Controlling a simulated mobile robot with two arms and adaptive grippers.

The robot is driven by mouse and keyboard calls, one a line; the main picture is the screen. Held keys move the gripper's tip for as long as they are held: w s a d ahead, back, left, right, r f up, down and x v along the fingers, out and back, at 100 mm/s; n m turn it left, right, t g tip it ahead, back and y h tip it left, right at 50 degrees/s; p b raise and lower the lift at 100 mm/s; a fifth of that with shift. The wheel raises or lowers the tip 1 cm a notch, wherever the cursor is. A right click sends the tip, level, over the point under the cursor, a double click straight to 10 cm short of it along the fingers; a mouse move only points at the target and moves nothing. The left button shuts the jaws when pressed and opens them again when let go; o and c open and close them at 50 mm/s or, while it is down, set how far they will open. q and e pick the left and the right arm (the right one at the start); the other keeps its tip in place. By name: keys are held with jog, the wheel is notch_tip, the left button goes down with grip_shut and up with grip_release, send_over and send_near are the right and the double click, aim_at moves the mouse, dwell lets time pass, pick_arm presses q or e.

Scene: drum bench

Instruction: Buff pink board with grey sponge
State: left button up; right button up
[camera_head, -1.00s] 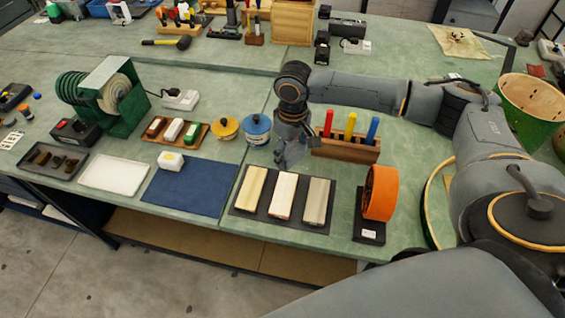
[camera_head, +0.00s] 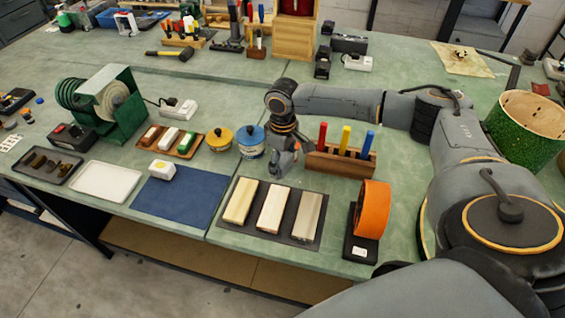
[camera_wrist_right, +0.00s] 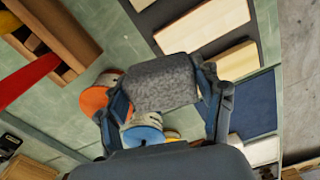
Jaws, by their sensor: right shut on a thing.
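Three pale boards lie on a dark mat (camera_head: 298,239) at the front of the bench. The middle one (camera_head: 270,207), pale and faintly pinkish, looks like the pink board; the left one is yellowish and the right one tan. My right gripper (camera_head: 280,172) is just behind the mat, pointing down. In the right wrist view it is shut on the grey sponge (camera_wrist_right: 163,82), a speckled block between the two fingers. Two of the boards show beyond it, apart from the sponge. The sponge cannot be made out in the head view. My left gripper is not in view.
A wooden rack (camera_head: 340,162) with red, yellow and blue handles stands right of my right gripper. A blue-lidded tin (camera_head: 251,138) and a yellow-lidded tin (camera_head: 219,137) stand left of it. An orange wheel (camera_head: 372,209) stands right of the mat. A blue cloth (camera_head: 180,197) lies left.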

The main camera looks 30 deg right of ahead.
aim_at(283, 186)
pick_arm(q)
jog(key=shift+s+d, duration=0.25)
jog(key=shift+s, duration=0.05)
pick_arm(e)
jog(key=shift+a, duration=0.1)
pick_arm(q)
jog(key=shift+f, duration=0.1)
pick_arm(e)
jog(key=shift+f, duration=0.1)
jog(key=shift+f+b, duration=0.45)
jog(key=shift+f, duration=1)
jog(key=shift+f+b, duration=0.5)
jog(key=shift+f, duration=0.9)
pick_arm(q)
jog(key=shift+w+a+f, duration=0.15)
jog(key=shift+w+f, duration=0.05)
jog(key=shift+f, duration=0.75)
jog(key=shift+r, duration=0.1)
pick_arm(e)
jog(key=shift+f, duration=1.05)
